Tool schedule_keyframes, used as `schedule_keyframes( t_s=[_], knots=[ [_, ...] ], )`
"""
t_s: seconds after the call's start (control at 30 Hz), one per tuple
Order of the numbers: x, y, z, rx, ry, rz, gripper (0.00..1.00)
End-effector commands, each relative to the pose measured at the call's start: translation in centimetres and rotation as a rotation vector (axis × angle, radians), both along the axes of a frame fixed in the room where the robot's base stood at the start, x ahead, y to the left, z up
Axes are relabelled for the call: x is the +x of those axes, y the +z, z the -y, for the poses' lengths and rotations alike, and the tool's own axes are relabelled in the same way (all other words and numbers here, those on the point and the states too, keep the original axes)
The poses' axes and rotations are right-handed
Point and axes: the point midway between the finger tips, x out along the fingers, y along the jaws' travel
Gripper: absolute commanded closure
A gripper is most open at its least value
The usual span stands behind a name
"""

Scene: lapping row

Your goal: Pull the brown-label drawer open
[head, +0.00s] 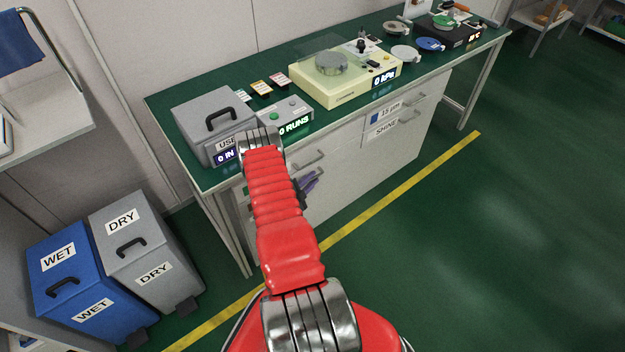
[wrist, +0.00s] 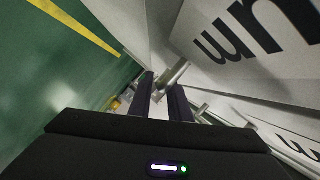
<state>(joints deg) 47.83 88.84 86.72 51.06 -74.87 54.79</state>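My gripper (head: 307,187) is at the left drawer stack of the bench, just below a silver bar handle (head: 310,160) in the head view. In the wrist view my gripper's two dark fingers (wrist: 161,88) stand apart, with a silver handle (wrist: 175,74) at their tips, partly between them. I cannot tell whether they touch it. A white drawer front with large black "µm" lettering (wrist: 250,35) is close on the right. No brown label shows; my arm hides much of the left drawer fronts in the head view.
Right drawers carry a "15 µm" label (head: 386,112) and a "SHINE" label (head: 382,130). A grey box (head: 205,115) and a cream machine (head: 345,85) stand on the green bench top. Blue and grey bins (head: 75,285) are at lower left. Floor in front is clear beyond a yellow line (head: 400,190).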

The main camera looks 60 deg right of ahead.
Motion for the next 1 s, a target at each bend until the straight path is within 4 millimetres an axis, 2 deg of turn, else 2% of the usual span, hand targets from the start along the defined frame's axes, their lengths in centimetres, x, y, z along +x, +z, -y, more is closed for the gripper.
schedule_keyframes(
  t_s=[0.17, 0.47, 0.7, 1.0],
  knots=[
    [-0.22, -0.24, 1.26, -0.001, 0.0, 0.0, 0.83],
    [-0.23, -0.26, 1.4, -0.001, 0.001, 0.0, 0.83],
    [-0.24, -0.25, 1.4, -0.001, 0.0, 0.0, 1.0],
    [-0.24, -0.22, 1.41, -0.001, -0.001, 0.001, 1.0]
  ],
)
